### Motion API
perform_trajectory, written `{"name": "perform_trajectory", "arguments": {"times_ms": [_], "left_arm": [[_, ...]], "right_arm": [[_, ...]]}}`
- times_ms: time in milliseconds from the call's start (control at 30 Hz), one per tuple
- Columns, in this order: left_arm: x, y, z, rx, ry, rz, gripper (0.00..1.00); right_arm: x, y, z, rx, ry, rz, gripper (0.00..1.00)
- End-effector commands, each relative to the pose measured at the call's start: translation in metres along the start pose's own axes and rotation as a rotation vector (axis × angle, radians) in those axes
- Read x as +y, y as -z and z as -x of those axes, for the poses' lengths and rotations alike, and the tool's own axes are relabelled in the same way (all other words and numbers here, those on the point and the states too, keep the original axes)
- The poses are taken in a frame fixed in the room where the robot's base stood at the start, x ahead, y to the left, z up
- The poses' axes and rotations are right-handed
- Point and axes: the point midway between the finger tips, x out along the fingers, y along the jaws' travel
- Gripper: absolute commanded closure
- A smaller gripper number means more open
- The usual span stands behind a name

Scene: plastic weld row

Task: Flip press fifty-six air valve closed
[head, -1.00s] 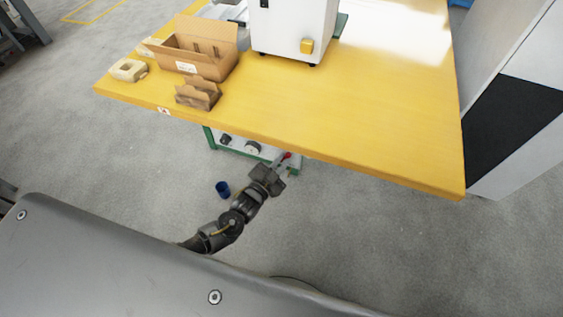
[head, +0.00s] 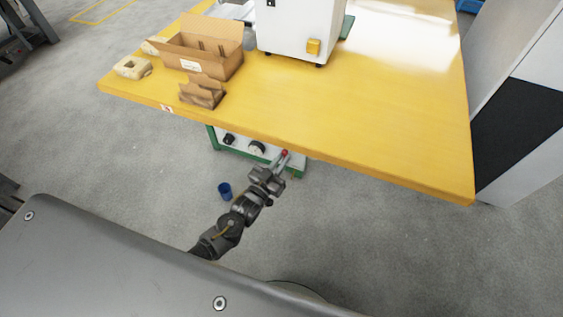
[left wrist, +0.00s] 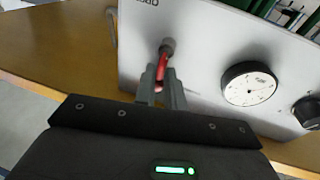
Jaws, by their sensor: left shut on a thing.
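The air valve has a red lever (left wrist: 161,68) on a grey metal stem, set in the pale front panel (left wrist: 205,45) of a box. In the left wrist view my left gripper (left wrist: 161,85) has its two fingers on either side of the red lever, shut on it. In the head view the red lever tip (head: 285,152) shows at the fingertips of my left gripper (head: 277,163), just under the table's front edge. The fingers hide part of the lever. My right gripper is not in view.
A round gauge (left wrist: 249,84) and a black knob (left wrist: 308,112) sit beside the valve on the panel. The yellow table (head: 390,130) overhangs the box, carrying a cardboard box (head: 205,55) and a white machine (head: 300,30). A blue cup (head: 225,190) stands on the floor.

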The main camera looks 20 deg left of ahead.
Motion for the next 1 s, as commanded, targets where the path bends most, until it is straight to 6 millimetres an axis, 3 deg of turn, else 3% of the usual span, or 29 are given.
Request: {"name": "perform_trajectory", "arguments": {"times_ms": [433,467,633,1000], "left_arm": [[-0.0008,0.0054,-0.0026,0.016,0.002,0.014,1.0],[-0.0008,0.0054,-0.0026,0.017,0.002,0.014,0.87],[-0.0008,0.0044,-0.002,0.014,0.002,0.013,0.67],[-0.0008,0.0014,0.0068,0.007,0.002,0.012,0.67]], "right_arm": [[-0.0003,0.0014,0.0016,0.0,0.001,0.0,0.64],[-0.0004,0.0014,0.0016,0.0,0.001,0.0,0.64],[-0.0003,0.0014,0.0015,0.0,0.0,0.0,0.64],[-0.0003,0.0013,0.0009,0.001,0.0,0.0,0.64]]}}
